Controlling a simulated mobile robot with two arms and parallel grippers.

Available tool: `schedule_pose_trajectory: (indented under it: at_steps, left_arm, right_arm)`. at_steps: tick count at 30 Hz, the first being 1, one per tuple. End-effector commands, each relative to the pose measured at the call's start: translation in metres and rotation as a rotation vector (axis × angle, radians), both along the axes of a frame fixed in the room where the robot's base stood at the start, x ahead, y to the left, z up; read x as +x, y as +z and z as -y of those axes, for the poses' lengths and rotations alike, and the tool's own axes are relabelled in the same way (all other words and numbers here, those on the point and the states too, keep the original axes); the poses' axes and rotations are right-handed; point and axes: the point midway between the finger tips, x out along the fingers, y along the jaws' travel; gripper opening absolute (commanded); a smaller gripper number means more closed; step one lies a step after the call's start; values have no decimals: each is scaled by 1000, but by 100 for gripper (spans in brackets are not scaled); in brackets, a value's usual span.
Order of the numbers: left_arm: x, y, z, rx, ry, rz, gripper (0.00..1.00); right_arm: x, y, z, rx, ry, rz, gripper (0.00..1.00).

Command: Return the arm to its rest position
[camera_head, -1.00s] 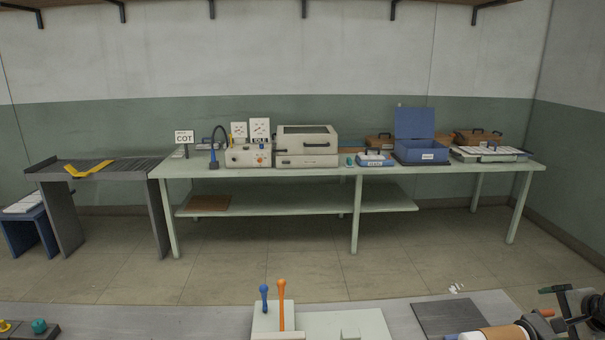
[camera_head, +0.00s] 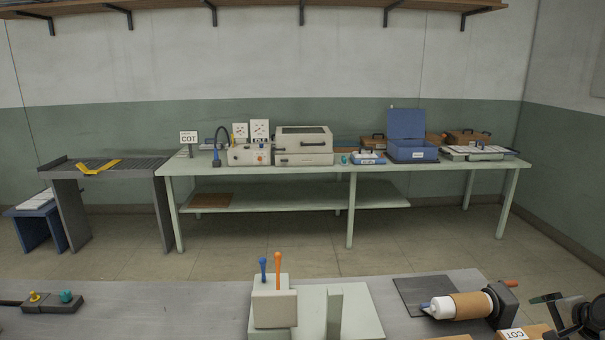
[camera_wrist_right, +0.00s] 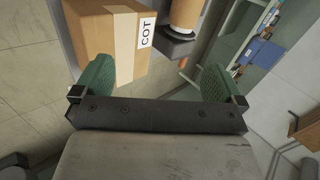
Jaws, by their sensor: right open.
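My right gripper (camera_head: 562,312) is at the lower right corner of the head view, beside the near bench. In the right wrist view its two green fingers (camera_wrist_right: 157,82) are wide apart with nothing between them. A cardboard box (camera_wrist_right: 85,35) with a "COT" label lies beyond the fingertips, towards the left finger; I cannot tell if the finger touches it. The box's label (camera_head: 513,334) shows at the bottom edge of the head view. My left gripper is not in view.
The near bench (camera_head: 190,305) bears a white bottle with a brown band (camera_head: 462,305) in a dark holder, a dark mat (camera_head: 412,290), a pale fixture (camera_head: 273,305) with blue and orange knobs, and a button box (camera_head: 55,303). A floor aisle separates it from the far table (camera_head: 300,190).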

Motion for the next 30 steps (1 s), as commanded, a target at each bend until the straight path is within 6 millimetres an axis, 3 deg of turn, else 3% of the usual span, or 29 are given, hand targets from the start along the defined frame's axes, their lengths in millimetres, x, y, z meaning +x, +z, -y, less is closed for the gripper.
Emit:
schedule_pose_trajectory:
  at_steps: [8, 14, 17, 21, 24, 30]
  left_arm:
    - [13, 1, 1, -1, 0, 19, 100]
    - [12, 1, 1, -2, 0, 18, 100]
    - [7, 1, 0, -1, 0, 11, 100]
    - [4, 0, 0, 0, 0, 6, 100]
    - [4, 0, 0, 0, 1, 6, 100]
    - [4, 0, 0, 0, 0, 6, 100]
  right_arm:
    - [-21, -41, -43, -157, 164, -85, 100]
    - [-53, -81, -94, -321, 367, -166, 100]
    - [-80, -104, -130, -417, 511, -209, 100]
    - [-141, -133, -198, -570, 782, -261, 100]
    - [-181, -140, -235, -650, 940, -271, 100]
    - [-240, -135, -283, -739, 1141, -263, 100]
